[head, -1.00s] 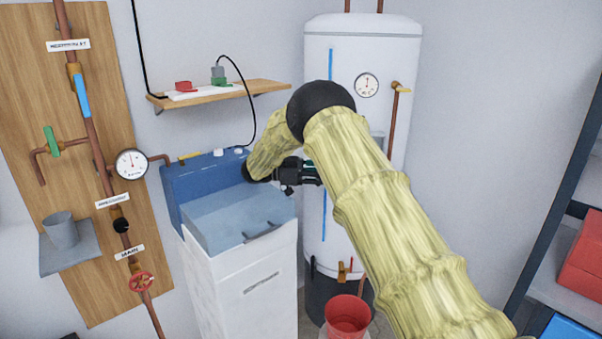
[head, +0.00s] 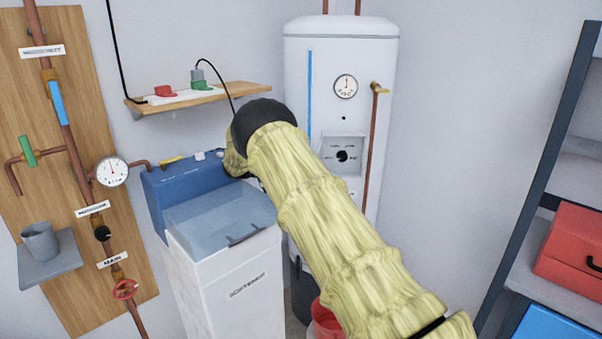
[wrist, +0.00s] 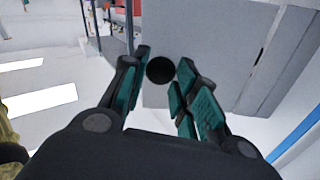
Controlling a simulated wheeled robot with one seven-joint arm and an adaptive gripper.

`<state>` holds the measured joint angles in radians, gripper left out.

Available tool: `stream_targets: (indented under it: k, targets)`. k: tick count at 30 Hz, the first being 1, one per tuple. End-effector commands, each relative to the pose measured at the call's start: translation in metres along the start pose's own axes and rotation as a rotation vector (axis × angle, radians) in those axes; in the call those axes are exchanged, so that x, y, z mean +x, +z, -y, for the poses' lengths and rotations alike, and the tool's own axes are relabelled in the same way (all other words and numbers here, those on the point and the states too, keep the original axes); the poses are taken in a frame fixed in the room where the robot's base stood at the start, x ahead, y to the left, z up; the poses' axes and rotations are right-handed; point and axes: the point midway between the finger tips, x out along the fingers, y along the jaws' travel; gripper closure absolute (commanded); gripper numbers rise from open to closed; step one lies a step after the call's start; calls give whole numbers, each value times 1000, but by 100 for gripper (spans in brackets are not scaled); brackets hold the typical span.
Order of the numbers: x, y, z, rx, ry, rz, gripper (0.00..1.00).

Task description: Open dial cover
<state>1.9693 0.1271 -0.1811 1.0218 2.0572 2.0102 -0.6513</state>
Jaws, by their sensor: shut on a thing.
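The white tank (head: 387,60) carries a square recess (head: 356,140) with a black dial (head: 342,156) and small labels, uncovered in the head view. In the wrist view, a grey panel (wrist: 200,40), which looks like the dial cover, has a round black knob (wrist: 160,71). My gripper (wrist: 162,62) is shut on this knob, with a teal-padded finger on each side. In the head view my arm hides the gripper and the panel.
A blue-topped softener cabinet (head: 165,207) stands left of the tank, under a wall shelf (head: 235,93). A red bucket (head: 323,322) is on the floor behind my arm. A rack with a red toolbox (head: 575,245) stands at the right.

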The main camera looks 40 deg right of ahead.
Motion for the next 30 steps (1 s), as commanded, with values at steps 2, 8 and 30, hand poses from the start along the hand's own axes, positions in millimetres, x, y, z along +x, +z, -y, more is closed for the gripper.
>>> stream_targets:
  k: [2,8,30]
  targets:
    - [1,-1,2,3,-1,-1,100]
    - [-1,-1,1,2,-2,0,49]
    - [-2,-64,15,3,-3,1,49]
